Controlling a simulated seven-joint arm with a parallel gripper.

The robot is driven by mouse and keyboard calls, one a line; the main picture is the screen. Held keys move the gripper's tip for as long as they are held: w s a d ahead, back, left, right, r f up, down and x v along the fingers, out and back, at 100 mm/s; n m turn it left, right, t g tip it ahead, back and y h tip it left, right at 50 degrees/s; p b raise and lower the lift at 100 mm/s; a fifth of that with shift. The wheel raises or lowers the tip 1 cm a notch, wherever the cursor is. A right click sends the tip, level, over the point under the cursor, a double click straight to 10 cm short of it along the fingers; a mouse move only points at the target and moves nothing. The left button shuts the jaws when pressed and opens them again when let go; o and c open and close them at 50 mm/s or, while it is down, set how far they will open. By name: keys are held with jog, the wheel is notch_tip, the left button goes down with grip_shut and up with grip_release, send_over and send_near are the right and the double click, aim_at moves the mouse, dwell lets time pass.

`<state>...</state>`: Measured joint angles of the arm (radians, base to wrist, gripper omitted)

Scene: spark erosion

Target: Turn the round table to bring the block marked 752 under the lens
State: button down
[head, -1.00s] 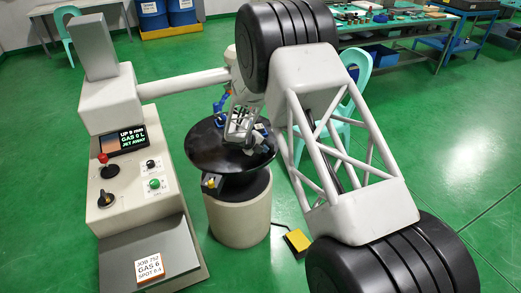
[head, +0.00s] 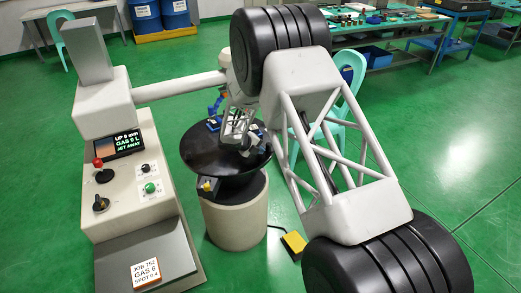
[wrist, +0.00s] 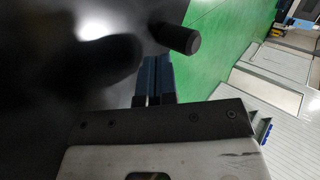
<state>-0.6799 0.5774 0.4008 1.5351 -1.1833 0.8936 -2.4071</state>
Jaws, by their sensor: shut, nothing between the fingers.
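The round table (head: 205,160) is a glossy black disc on a pale drum. My gripper (wrist: 155,60) is shut and empty, its dark blue fingers low over the disc near its edge. A short black peg (wrist: 180,38) stands just beyond the fingertips, apart from them in the picture. In the head view my gripper (head: 250,148) is over the disc's right side. No number 752 is readable on any block. The lens is hidden behind my arm.
The console (head: 150,185) stands left of the table, its screen (head: 119,145) reading "GAS 0 L, JET AWAY". A card (head: 145,274) reads "JOB 752, GAS 6, SPOT 0.4". A yellow pedal (head: 294,243) lies on the floor. A chair (head: 352,95) and workbench stand behind.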

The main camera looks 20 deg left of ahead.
jog(key=shift+s+a, duration=0.25)
jog(key=shift+s, duration=0.1)
jog(key=shift+s+a+r, duration=0.15)
jog(key=shift+s+a, duration=0.3)
jog(key=shift+s, duration=0.2)
jog(key=shift+s+a+r, duration=0.1)
jog(key=shift+s+a, duration=0.35)
jog(key=shift+s, duration=0.15)
jog(key=v, duration=0.9)
jog(key=shift+s+d, duration=0.25)
jog(key=shift+s, duration=0.15)
jog(key=shift+r, duration=0.1)
